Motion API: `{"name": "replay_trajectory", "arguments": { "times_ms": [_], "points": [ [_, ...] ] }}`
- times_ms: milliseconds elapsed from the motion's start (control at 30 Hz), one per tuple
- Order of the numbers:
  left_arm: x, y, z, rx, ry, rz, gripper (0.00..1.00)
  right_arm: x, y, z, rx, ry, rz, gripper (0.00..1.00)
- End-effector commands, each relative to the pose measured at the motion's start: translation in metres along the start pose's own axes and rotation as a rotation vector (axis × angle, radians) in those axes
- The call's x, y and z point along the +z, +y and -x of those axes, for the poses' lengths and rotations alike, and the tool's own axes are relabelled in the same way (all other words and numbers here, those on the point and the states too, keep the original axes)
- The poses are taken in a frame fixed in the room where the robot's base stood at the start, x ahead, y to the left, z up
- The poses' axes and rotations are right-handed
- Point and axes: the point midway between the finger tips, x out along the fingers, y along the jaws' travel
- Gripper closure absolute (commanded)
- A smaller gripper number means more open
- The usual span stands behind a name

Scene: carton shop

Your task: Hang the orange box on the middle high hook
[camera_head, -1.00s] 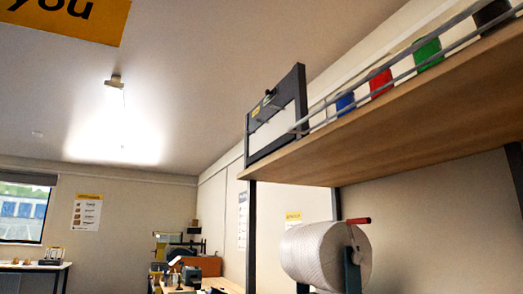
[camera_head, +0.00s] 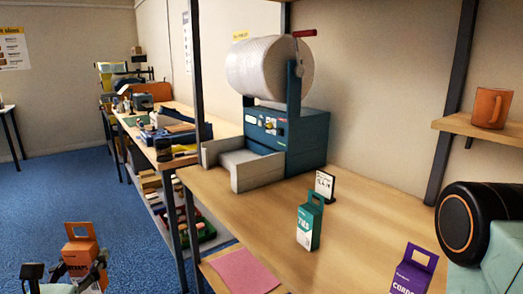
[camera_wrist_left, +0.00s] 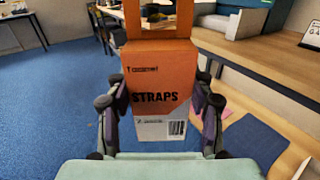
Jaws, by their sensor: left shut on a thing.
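The orange box (camera_head: 80,246) is a carton with a hang-tab handle on top, at the lower left of the head view. In the left wrist view the orange box (camera_wrist_left: 160,75) stands upright, with "STRAPS" on its front and a pale lower part with a barcode. My left gripper (camera_head: 70,270) is shut on it. In the wrist view the fingers of my left gripper (camera_wrist_left: 161,108) grip its two sides. The box is held in the air over the blue floor, left of the bench. My right gripper is not in view. No hook is visible.
A wooden bench (camera_head: 250,207) holds a teal machine with a white roll (camera_head: 268,70), a teal box (camera_head: 309,225), a purple box (camera_head: 412,270) and a small sign (camera_head: 325,184). A pink sheet (camera_head: 245,272) lies at its front. An orange mug (camera_head: 491,108) stands on a shelf. Blue floor is clear at left.

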Motion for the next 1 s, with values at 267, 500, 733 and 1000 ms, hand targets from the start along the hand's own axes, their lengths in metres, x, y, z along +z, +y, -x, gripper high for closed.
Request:
{"name": "replay_trajectory", "arguments": {
  "times_ms": [267, 500, 733, 1000],
  "points": [
    [0.002, -0.009, 0.002, -0.030, -0.003, 0.005, 1.00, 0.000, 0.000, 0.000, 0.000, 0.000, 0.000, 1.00],
    [0.001, -0.019, 0.004, -0.067, 0.001, -0.003, 1.00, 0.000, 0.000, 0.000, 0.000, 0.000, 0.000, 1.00],
    [0.001, -0.028, 0.006, -0.096, 0.001, -0.004, 1.00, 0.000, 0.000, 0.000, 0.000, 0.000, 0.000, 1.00],
    [-0.003, -0.057, 0.013, -0.190, 0.004, -0.008, 1.00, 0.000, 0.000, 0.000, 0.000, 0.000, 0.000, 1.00]
  ]
}}
